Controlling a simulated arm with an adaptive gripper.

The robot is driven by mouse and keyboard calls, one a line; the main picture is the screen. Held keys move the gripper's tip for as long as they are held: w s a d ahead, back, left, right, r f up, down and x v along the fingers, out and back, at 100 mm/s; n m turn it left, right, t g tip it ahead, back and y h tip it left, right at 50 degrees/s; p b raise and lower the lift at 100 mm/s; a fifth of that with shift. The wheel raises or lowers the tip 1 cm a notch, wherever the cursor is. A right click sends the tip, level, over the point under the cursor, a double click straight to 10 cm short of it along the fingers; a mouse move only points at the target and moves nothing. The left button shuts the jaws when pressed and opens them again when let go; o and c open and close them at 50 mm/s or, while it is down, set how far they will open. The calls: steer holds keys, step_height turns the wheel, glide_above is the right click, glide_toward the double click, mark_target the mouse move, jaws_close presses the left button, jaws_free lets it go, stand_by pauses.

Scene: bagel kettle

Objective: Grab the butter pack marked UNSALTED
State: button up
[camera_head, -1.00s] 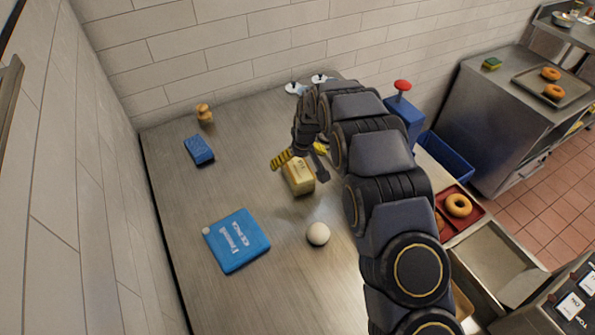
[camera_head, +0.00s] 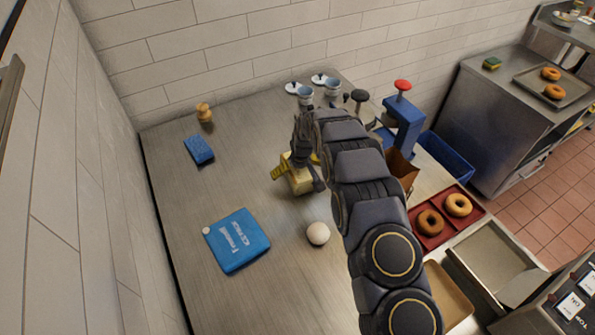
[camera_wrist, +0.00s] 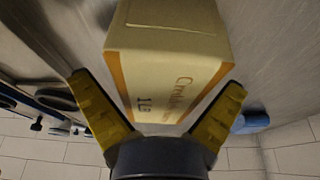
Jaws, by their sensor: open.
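A pale yellow butter pack (camera_head: 299,184) sits on the steel counter. In the wrist view the pack (camera_wrist: 170,60) shows orange stripes, "1 LB" and a partly readable line of script. I cannot read the word UNSALTED on it. My gripper (camera_head: 298,166) is at the pack, its dark wrist hiding part of it. In the wrist view my gripper (camera_wrist: 160,88) is open, with one yellow finger on each side of the pack's near end. The fingers look apart from the pack, though contact is hard to judge.
A white ball (camera_head: 318,233) and a blue pack (camera_head: 237,240) lie nearby. A blue sponge (camera_head: 199,150) and a small wooden item (camera_head: 204,113) are at the back left. White cups (camera_head: 332,90), a blue press (camera_head: 405,125) and a bagel tray (camera_head: 427,242) stand on the right.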

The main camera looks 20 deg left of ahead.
steer(key=shift+f, duration=0.2)
stand_by(0.3)
steer(key=shift+c, duration=0.4)
steer(key=c, duration=1)
